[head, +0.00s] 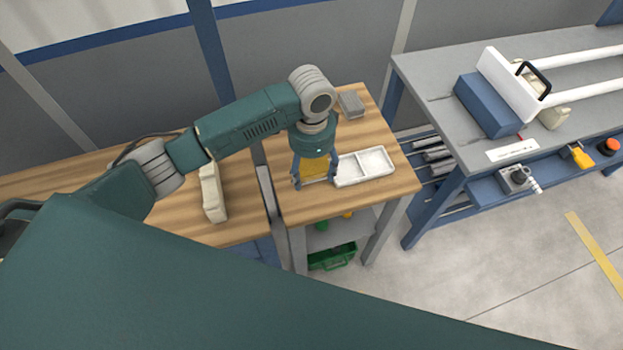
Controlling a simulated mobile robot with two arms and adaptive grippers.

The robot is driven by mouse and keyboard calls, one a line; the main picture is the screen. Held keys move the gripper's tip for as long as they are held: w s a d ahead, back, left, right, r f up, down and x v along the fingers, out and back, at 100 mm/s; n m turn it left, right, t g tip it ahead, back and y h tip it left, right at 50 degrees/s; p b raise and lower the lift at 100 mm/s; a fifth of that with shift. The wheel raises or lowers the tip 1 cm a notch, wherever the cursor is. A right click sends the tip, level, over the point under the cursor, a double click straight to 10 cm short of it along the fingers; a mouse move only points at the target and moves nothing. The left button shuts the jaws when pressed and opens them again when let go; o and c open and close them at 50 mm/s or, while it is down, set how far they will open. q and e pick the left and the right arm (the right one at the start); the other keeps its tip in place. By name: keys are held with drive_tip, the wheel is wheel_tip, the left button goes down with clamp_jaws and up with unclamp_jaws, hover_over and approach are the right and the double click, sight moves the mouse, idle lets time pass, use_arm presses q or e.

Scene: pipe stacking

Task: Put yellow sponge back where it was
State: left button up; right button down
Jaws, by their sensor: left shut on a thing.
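The yellow sponge (316,167) is held in my left gripper (314,182), which points down over the small wooden table (300,211). The gripper is shut on the sponge, with a finger on either side of it. The sponge is just left of a white two-part tray (347,182). I cannot tell whether the sponge touches the table top. My right gripper is not in view.
A grey block (351,104) lies at the table's back. A beige object (213,193) stands on the wooden bench at left. A grey workbench (431,91) with white pipes (583,56) is at right. A green crate (332,257) sits below the table.

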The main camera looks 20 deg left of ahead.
sight(311, 189)
use_arm(q)
drive_tip(key=shift+f, duration=0.8)
wheel_tip(311, 189, down, 4)
drive_tip(key=shift+f+p, duration=0.1)
drive_tip(key=shift+p, duration=0.25)
drive_tip(key=shift+f, duration=0.15)
drive_tip(key=o, duration=1)
drive_tip(key=shift+o, duration=0.2)
wheel_tip(311, 189, up, 12)
drive_tip(key=shift+r+b, duration=0.15)
drive_tip(key=shift+b, duration=0.7)
